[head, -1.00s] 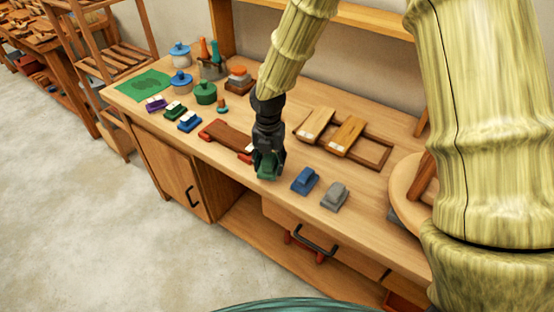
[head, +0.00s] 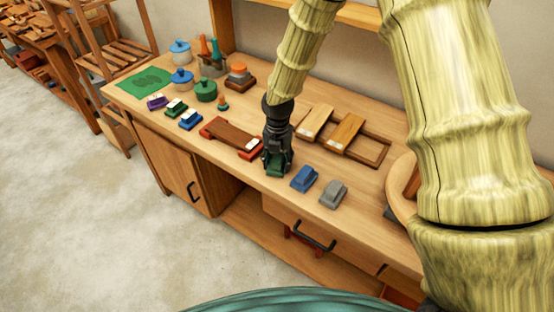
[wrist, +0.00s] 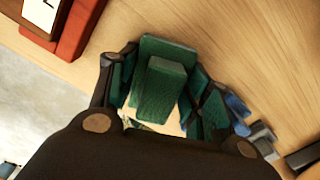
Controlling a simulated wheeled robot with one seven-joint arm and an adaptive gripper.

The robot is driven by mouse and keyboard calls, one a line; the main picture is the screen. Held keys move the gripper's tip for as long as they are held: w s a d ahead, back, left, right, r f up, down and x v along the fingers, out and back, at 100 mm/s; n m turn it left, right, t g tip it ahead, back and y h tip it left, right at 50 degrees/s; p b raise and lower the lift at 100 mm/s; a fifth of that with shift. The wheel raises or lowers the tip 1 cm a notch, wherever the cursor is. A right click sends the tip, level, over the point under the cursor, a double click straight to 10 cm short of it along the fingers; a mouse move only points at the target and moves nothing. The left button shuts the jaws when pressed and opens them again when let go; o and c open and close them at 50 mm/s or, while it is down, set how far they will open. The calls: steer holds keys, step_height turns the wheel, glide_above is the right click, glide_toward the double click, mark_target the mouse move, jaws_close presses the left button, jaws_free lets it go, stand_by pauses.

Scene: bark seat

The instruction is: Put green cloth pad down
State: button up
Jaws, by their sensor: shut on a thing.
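The green cloth pad (head: 275,170) is between the fingers of my gripper (head: 277,163), at the bench top's front part. In the wrist view the pad (wrist: 162,85) shows as a dark green block with a raised grip part, and the fingers (wrist: 160,100) close on it from both sides. My gripper points down and is shut on the pad. The pad is at or just above the wood; I cannot tell whether it touches. A blue pad (head: 304,178) and a grey pad (head: 333,194) lie to its right on the bench.
A brown board with red ends (head: 232,137) lies close on the left. A wooden frame with two blocks (head: 345,132) lies behind to the right. Small coloured blocks, lidded pots and a green mat (head: 144,82) stand farther left. The bench's front edge (head: 240,175) is near.

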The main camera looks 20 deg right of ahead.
mark_target(278, 156)
steer(key=shift+f, duration=0.25)
steer(key=o, duration=1.1)
steer(key=shift+s, duration=0.1)
steer(key=shift+o, duration=1.2)
steer(key=shift+r+b, duration=1.45)
steer(key=shift+r, duration=4.85)
